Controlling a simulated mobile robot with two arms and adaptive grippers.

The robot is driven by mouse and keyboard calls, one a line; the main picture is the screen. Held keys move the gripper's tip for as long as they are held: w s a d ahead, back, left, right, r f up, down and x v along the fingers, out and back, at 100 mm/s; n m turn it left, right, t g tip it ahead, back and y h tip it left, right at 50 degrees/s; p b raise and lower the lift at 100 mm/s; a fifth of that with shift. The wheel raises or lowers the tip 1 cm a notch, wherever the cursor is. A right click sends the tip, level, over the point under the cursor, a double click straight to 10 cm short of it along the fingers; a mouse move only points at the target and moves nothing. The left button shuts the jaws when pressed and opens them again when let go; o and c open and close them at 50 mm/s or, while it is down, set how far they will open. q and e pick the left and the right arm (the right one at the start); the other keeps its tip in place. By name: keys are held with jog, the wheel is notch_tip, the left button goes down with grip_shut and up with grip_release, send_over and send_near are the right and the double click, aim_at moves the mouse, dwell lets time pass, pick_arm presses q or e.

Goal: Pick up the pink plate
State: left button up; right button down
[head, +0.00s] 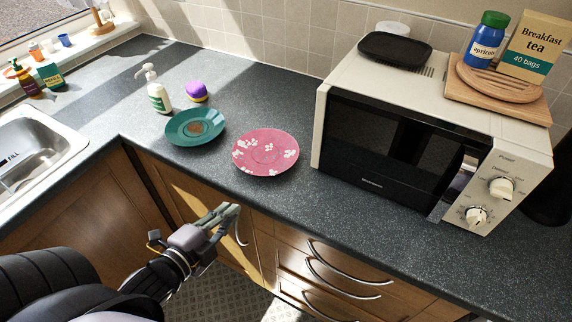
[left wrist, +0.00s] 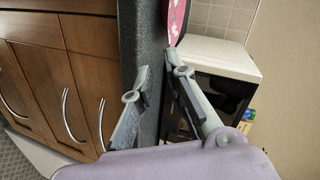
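The pink plate (head: 265,153) with white flower shapes lies on the dark counter near its front edge, left of the microwave. Part of it shows edge-on at the top of the left wrist view (left wrist: 176,18). My left gripper (head: 234,210) is in front of the counter, below and to the left of the plate, apart from it. In the left wrist view its two fingers (left wrist: 157,66) stand apart with nothing between them. My right gripper is in neither view.
A teal plate (head: 195,127) lies just left of the pink plate, with a soap bottle (head: 158,96) and a purple-and-yellow object (head: 197,91) behind. The microwave (head: 390,150) stands to the right. The counter edge and drawer handles (head: 345,281) are close to my left gripper.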

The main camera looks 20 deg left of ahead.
pick_arm(q)
jog(key=shift+d+r, duration=0.4)
jog(key=shift+r, duration=0.3)
jog(key=p, duration=0.3)
send_near(271, 175)
jog(key=x, duration=0.4)
jog(key=shift+w, duration=0.2)
jog(key=shift+w+d, duration=0.1)
jog(key=shift+w, duration=0.35)
jog(key=p+x, duration=0.1)
jog(key=x, duration=0.2)
jog(key=shift+w+f, duration=0.15)
jog(key=shift+w, duration=0.05)
jog(key=shift+w+d+f, duration=0.1)
jog(key=shift+w+f, duration=0.1)
jog(key=shift+w, duration=0.25)
jog(key=shift+s, duration=0.1)
jog(key=shift+c, duration=0.6)
